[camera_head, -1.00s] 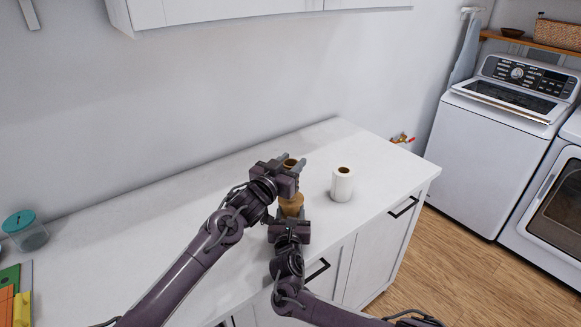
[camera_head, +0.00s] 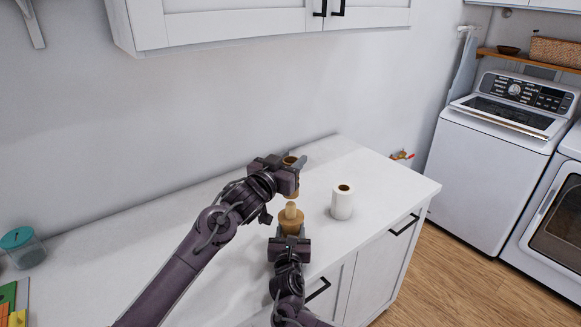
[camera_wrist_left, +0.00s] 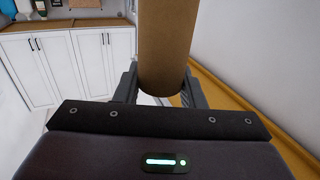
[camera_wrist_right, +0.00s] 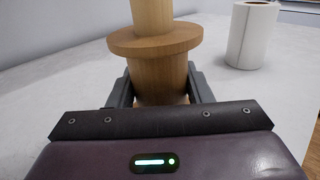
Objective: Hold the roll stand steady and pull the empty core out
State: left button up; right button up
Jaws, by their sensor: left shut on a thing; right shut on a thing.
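The empty core (camera_head: 292,189) is a brown cardboard tube. My left gripper (camera_head: 291,173) is shut on it and holds it above and slightly behind the stand's post. In the left wrist view the tube (camera_wrist_left: 166,45) rises between the fingers. The roll stand (camera_head: 291,224) is light wood with a round flange and a bare post, upright on the countertop. My right gripper (camera_head: 290,241) is shut on its body below the flange. In the right wrist view the stand (camera_wrist_right: 157,78) sits between the fingers; its lowest part is hidden.
A white paper roll (camera_head: 342,203) stands on the white countertop (camera_head: 375,185), right of the stand. A teal-lidded jar (camera_head: 22,250) is at the far left. Wall cabinets (camera_head: 240,22) hang above the back of the counter. The washer (camera_head: 500,135) is at the right, beyond the counter's end.

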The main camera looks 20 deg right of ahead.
pick_arm(q)
jog(key=shift+r, duration=2.1)
pick_arm(e)
jog(key=o, duration=1.3)
